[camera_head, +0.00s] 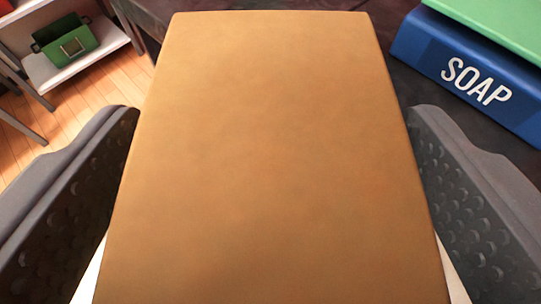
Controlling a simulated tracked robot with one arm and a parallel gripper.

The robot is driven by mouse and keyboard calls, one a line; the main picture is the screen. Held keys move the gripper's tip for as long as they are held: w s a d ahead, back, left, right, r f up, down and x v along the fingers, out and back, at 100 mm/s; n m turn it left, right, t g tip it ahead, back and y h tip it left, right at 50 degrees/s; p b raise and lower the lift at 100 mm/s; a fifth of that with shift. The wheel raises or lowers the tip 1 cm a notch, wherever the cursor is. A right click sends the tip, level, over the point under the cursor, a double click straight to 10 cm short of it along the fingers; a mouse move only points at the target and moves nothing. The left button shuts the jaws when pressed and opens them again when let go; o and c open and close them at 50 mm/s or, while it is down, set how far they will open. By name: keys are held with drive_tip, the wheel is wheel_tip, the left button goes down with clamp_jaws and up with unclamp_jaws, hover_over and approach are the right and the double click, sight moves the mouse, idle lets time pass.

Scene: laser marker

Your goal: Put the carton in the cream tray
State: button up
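The carton (265,150) is a plain brown box that fills the middle of the view, its broad face toward me. My gripper (273,108) has its two grey dimpled fingers spread wide, one along each side of the carton. The fingers lie very close to its long edges. I cannot tell whether they press on it or stand slightly apart. The carton hides what lies beneath it. I cannot make out the cream tray; only narrow white slivers show at the bottom, between the carton and the fingers, and I cannot tell what they belong to.
A blue box marked SOAP (470,75) lies at the upper right on a dark surface, with a green thing (495,22) above it. At the upper left, a green bin (66,42) sits on a white shelf (85,65) over a wooden floor (95,92).

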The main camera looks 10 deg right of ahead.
drive_tip(key=shift+s+r, duration=0.3)
drive_tip(key=shift+s, duration=0.1)
drive_tip(key=p+v, duration=0.1)
drive_tip(key=v, duration=0.5)
drive_tip(key=shift+f, duration=0.1)
drive_tip(key=shift+s+a, duration=0.1)
drive_tip(key=shift+s, duration=0.15)
drive_tip(key=s+a+r, duration=0.2)
drive_tip(key=a+r, duration=0.1)
drive_tip(key=r, duration=0.5)
drive_tip(key=s+a+r+n+t+y, duration=0.1)
drive_tip(key=s+a+r, duration=0.15)
drive_tip(key=r, duration=0.55)
drive_tip(key=s+a+r, duration=0.1)
drive_tip(key=a+r, duration=0.2)
drive_tip(key=r, duration=0.5)
drive_tip(key=s+a+r, duration=0.3)
drive_tip(key=s+r, duration=0.4)
drive_tip(key=r, duration=0.1)
drive_tip(key=s+a+r+n+t+y, duration=0.1)
drive_tip(key=s+a+r, duration=0.2)
drive_tip(key=s+r, duration=0.4)
drive_tip(key=shift+a+r+y, duration=0.25)
drive_tip(key=shift+r+y, duration=0.05)
drive_tip(key=shift+r, duration=0.4)
